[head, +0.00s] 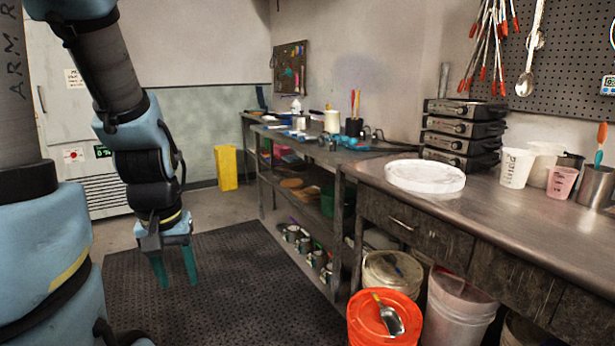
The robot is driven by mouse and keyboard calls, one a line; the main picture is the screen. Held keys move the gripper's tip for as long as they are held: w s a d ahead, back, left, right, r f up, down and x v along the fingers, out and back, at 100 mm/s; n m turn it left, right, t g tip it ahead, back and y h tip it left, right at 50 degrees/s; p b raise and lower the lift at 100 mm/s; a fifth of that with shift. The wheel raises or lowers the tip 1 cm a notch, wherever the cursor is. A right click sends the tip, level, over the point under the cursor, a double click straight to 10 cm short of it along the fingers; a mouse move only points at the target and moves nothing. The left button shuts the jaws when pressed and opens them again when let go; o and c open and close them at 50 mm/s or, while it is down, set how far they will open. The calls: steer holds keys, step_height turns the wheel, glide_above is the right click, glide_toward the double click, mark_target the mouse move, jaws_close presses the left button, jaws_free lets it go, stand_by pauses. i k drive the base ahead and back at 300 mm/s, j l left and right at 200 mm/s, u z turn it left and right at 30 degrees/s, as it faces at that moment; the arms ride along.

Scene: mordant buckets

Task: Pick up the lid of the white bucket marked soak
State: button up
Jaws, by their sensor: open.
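My gripper (176,272) hangs at the left with its teal fingers pointing down, apart and empty, above the dark floor mat. A white round lid-like disc (425,176) lies flat on the metal bench top, far to the right of my gripper. Under the bench stand a whitish bucket (372,283) with something dark on or in its top, a bucket with an orange lid (362,318) bearing a metal scoop (391,320), and a pale translucent bucket (458,315). I can read no "soak" mark on any of them. The bucket bottoms are partly hidden or cut off.
The bench (530,222) has drawers and carries stacked dark hotplate-like units (462,133), a white beaker (515,168) and a pink cup (561,183). A shelf unit with small cans stands farther back. A yellow bin (227,168) stands by the wall. The floor mat (225,300) is clear.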

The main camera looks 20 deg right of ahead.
mark_target(421, 176)
steer(key=i+j+u, duration=0.1)
steer(key=i, duration=0.8)
steer(key=i+j+u, duration=0.15)
steer(key=i, duration=0.75)
steer(key=i+l+z, duration=0.1)
steer(key=i+z, duration=0.35)
steer(key=i+j+z, duration=0.15)
steer(key=i+z, duration=0.3)
steer(key=i, duration=0.15)
steer(key=i+j+z, duration=0.25)
steer(key=i+z, duration=0.2)
steer(key=i, duration=0.1)
